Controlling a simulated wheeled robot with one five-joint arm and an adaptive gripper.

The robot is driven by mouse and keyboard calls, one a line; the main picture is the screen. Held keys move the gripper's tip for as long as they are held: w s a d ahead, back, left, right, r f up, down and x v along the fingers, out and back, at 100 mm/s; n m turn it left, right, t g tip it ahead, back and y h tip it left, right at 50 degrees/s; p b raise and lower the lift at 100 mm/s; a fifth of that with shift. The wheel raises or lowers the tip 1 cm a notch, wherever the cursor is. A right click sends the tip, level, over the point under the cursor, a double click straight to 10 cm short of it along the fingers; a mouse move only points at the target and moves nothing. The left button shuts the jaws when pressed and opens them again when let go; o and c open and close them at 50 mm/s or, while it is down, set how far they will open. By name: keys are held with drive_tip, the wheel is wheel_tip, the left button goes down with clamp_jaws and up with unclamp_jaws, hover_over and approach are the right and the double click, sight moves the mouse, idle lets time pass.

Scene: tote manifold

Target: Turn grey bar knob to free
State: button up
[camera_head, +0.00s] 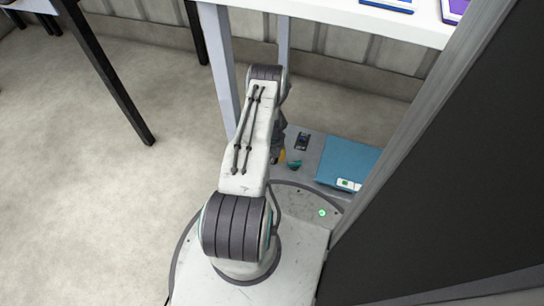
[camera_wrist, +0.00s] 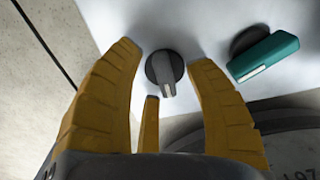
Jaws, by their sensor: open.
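The grey bar knob (camera_wrist: 164,74) sits on a pale panel (camera_wrist: 212,25) in the wrist view. It is a round dark dial with a lighter grey bar pointing toward the bottom of the picture. My gripper (camera_wrist: 162,54) has yellow fingers, spread open, with the knob showing between the tips. I cannot tell whether any finger touches it. In the head view my gripper (camera_head: 279,157) is low over the grey panel (camera_head: 313,172), and I cannot make out the knob there. No marking for free is readable.
A teal-handled knob (camera_wrist: 265,56) is close right of the grey one; it also shows in the head view (camera_head: 294,164). A small black device (camera_head: 302,141) and a blue-teal case (camera_head: 348,161) lie near. A white table (camera_head: 400,25) stands behind; a dark panel (camera_head: 450,170) blocks the right.

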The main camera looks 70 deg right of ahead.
wheel_tip(320, 180, up, 12)
idle(0.6)
drive_tip(key=shift+a+f, duration=0.1)
idle(0.7)
